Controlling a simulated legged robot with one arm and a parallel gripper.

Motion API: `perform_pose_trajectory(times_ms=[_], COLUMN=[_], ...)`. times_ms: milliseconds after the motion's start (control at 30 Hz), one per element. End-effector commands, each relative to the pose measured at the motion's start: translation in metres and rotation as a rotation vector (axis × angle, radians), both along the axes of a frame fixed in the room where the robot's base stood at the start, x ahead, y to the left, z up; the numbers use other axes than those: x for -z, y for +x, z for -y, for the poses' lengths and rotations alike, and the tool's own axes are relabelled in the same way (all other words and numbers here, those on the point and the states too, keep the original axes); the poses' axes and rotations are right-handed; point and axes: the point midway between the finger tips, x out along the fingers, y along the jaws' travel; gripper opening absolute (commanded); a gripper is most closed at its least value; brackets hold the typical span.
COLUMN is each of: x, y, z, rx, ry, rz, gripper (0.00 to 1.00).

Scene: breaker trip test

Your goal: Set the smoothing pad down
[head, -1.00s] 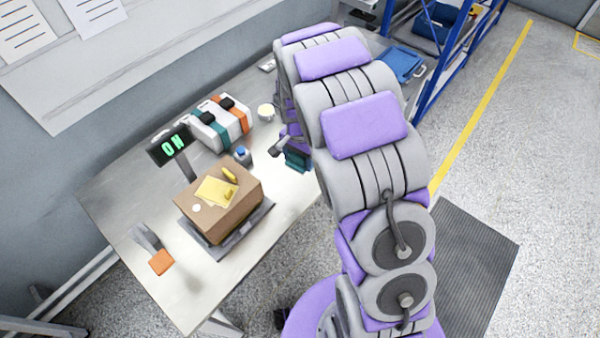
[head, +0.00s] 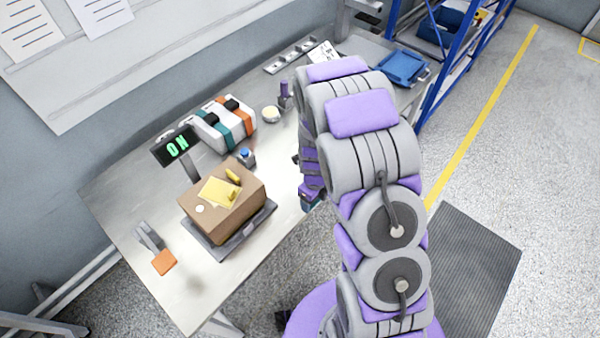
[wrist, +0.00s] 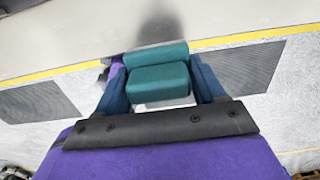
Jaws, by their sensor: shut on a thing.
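The smoothing pad is a teal block with a thicker rounded back part; in the wrist view the pad (wrist: 160,82) sits between my two dark blue fingers. My gripper (wrist: 158,88) is shut on it. In the head view my gripper (head: 309,198) is at the right front edge of the workbench, right of the cardboard box. I cannot tell whether the pad touches the bench top.
Bare bench lies between box and gripper.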

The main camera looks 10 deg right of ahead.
Motion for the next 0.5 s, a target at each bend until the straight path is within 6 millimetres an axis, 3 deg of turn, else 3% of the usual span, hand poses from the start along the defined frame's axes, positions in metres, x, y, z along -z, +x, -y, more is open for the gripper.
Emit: perform_pose_trajectory(times_ms=[100, 500], x=[0.003, 0.01], y=[0.026, 0.098], z=[-0.001, -0.005], rx=[-0.002, -0.004], ry=[-0.001, 0.0], rz=[0.006, 0.005], gripper=[0.33, 0.33])
